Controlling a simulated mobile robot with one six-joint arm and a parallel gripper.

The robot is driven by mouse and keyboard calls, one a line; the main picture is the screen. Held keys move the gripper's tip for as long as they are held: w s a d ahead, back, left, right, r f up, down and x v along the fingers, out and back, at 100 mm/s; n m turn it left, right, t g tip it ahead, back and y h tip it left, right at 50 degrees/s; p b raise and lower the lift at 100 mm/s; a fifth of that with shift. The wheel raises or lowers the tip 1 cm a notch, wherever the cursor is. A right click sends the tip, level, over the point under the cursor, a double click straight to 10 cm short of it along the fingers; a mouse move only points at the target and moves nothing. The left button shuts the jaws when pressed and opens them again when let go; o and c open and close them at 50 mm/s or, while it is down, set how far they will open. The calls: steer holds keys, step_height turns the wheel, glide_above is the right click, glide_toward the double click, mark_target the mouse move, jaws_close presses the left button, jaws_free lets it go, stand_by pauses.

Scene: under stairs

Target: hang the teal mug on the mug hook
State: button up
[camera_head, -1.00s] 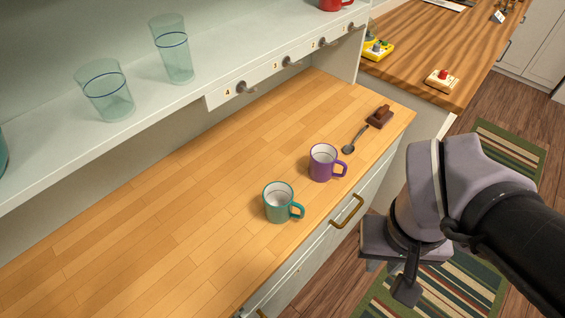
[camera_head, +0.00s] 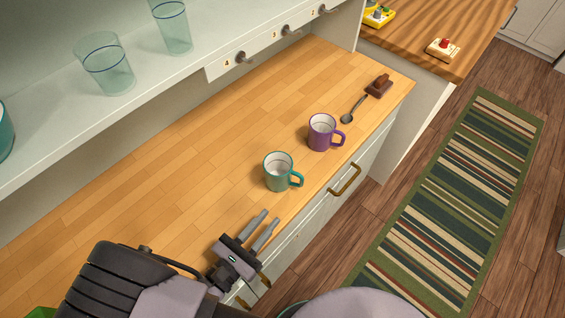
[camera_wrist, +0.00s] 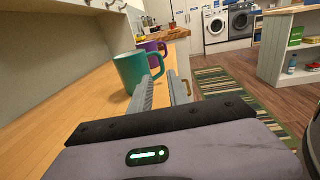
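The teal mug (camera_head: 277,172) stands upright on the wooden counter (camera_head: 190,150), its handle pointing right toward the front edge. It also shows in the wrist view (camera_wrist: 132,72), just beyond my fingers. My gripper (camera_head: 266,223) is open and empty, in front of the mug near the counter's front edge, fingers pointing toward the mug and apart from it. The wrist view shows the two fingers (camera_wrist: 164,90) spread. Numbered mug hooks sit on the shelf's front rail: hook 4 (camera_head: 243,57), hook 3 (camera_head: 286,30) and hook 2 (camera_head: 323,10).
A purple mug (camera_head: 322,132) stands behind the teal one. A spoon (camera_head: 353,110) and a brown block-like item (camera_head: 379,86) lie farther back. Glasses (camera_head: 104,64) stand on the shelf above. The counter's left part is clear.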

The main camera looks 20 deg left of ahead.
mark_target(301, 182)
steer(key=b+x, duration=0.1)
steer(key=x, duration=0.4)
steer(key=b+x, duration=0.1)
steer(key=x, duration=0.4)
steer(key=b+x, duration=0.1)
steer(key=x, duration=0.4)
steer(key=shift+d+f+b, duration=0.2)
steer(key=shift+f+b, duration=0.1)
steer(key=shift+c, duration=0.2)
jaws_close()
